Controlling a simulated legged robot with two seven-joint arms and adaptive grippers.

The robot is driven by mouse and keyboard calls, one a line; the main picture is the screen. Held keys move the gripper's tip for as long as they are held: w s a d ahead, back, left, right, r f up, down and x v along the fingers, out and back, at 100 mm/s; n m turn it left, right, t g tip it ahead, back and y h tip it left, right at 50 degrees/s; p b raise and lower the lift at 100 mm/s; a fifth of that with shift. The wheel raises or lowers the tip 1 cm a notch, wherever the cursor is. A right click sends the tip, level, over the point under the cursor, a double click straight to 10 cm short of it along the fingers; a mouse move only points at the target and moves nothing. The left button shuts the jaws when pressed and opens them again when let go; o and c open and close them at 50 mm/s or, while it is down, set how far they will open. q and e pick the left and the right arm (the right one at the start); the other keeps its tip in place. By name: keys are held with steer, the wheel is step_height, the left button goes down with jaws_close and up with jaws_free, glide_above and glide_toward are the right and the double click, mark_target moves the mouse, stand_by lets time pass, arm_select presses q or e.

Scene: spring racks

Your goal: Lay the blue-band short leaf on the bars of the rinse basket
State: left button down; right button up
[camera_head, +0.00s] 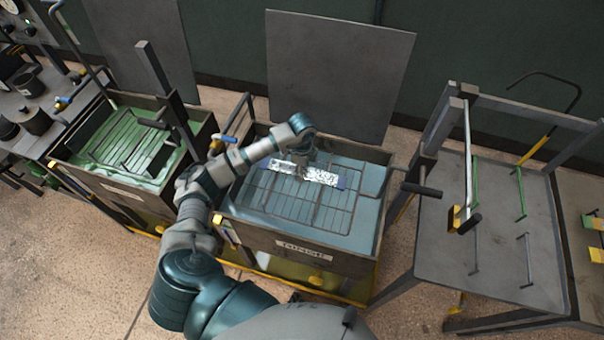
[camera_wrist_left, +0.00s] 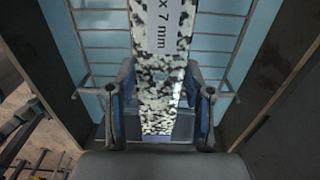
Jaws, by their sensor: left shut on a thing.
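The short leaf (camera_head: 320,176) is a flat, speckled silver-white strip with a dark blue band (camera_head: 341,182) at its right end. My left gripper (camera_head: 303,166) is shut on it near its middle, over the rinse basket. In the left wrist view the leaf (camera_wrist_left: 155,75) runs up from between the fingers (camera_wrist_left: 160,106), with a grey label ending in "7 mm". The basket (camera_head: 335,222) is a dark wire grid in a tank of pale blue liquid. Its bars (camera_wrist_left: 105,48) show on both sides of the leaf. I cannot tell whether the leaf touches the bars.
The rinse tank's wall (camera_head: 270,237) stands around the basket. A second tank (camera_head: 75,160) with green liquid and another grid is at left. A grey rack table (camera_head: 500,255) with upright posts and hooks is at right. A grey panel (camera_head: 335,70) stands behind.

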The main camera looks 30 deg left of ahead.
arm_select(q)
steer(key=f, duration=0.1)
steer(key=a+f, duration=0.1)
steer(key=f, duration=0.1)
steer(key=shift+s+f, duration=0.1)
steer(key=shift+s, duration=0.05)
steer(key=shift+a+f, duration=0.15)
steer(key=shift+a, duration=0.15)
steer(key=shift+d+f, duration=0.15)
steer(key=shift+d, duration=0.25)
steer(key=shift+d+f, duration=0.15)
steer(key=shift+d, duration=0.1)
steer(key=shift+c, duration=2.3)
jaws_free()
steer(key=shift+a+f, duration=0.15)
steer(key=shift+a, duration=0.35)
steer(key=shift+r, duration=0.5)
steer(key=r, duration=0.7)
steer(key=r+b, duration=0.1)
steer(key=r, duration=0.3)
steer(key=shift+d+r, duration=0.15)
steer(key=shift+d, duration=0.2)
steer(key=shift+a+r, duration=0.15)
steer(key=shift+r, duration=0.2)
arm_select(e)
steer(key=shift+s+a+f, duration=0.1)
steer(key=shift+a+f, duration=0.15)
steer(key=shift+f, duration=0.1)
